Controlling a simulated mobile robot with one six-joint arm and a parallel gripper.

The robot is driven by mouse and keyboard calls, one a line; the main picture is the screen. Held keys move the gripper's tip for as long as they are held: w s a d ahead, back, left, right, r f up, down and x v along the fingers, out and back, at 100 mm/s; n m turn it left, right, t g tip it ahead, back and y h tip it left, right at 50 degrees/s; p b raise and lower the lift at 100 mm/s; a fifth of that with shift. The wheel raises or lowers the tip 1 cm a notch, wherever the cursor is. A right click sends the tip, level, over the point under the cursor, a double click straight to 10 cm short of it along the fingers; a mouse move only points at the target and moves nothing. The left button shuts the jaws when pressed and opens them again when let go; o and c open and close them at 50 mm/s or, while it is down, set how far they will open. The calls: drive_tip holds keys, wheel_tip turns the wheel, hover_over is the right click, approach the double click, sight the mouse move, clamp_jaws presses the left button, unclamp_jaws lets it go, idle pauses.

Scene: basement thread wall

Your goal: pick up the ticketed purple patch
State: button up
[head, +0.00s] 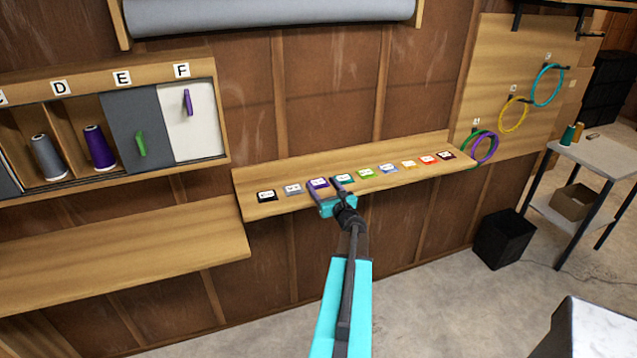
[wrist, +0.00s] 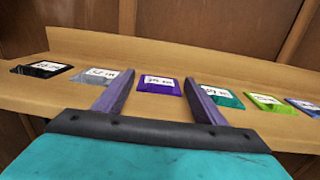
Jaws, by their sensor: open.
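The purple patch (head: 318,184) lies flat on the wooden shelf, third from the left in a row of patches, with a white ticket on top. In the wrist view the purple patch (wrist: 158,87) sits straight ahead, between and just beyond the fingertips. My gripper (head: 330,192) is at the shelf's front edge, open and empty. In the wrist view its two purple-grey fingers (wrist: 160,90) stand apart, the left one near the grey patch and the right one overlapping the teal patch. I cannot tell whether the fingers touch the shelf.
A grey patch (wrist: 95,76) lies left of the purple one and a teal patch (wrist: 225,98) right of it. A black patch (wrist: 41,69) and a green patch (wrist: 270,104) lie farther out. The shelf (head: 425,156) has a raised back. Spool cubbies (head: 75,148) are at left.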

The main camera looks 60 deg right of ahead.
drive_tip(key=shift+x, duration=0.75)
drive_tip(key=shift+c, duration=0.3)
drive_tip(key=c, duration=0.7)
